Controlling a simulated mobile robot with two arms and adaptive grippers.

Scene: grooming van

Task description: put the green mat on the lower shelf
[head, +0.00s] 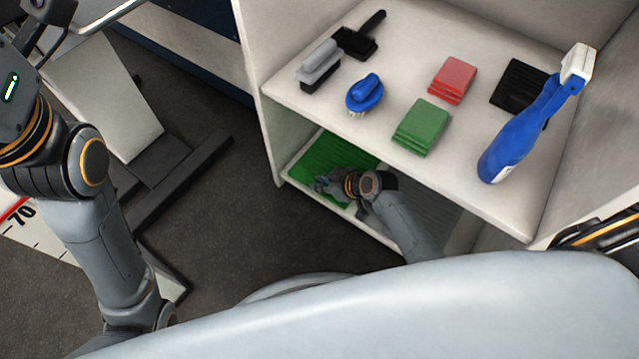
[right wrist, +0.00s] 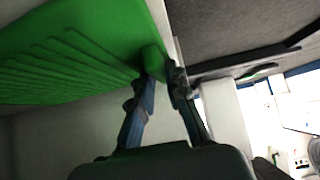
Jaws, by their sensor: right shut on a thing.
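The green mat (head: 335,152) lies in the lower part of the white shelf unit, over the lower shelf (head: 372,232), under the upper board. My right gripper (head: 326,185) is at the mat's near left edge, shut on it. In the right wrist view the two fingers (right wrist: 165,80) pinch the rim of the ribbed green mat (right wrist: 75,50). The mat's far right part is hidden by the upper board and my arm. I cannot tell whether it rests flat on the shelf. My left arm is at the left; its gripper is at most partly visible at the top-left corner.
The upper board (head: 300,98) holds brushes (head: 320,65), a blue brush (head: 365,94), folded red (head: 453,80) and green cloths (head: 422,127), a black item (head: 518,85) and a blue-white bottle (head: 520,130). A grey stand (head: 185,165) is at left. Dark floor between is clear.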

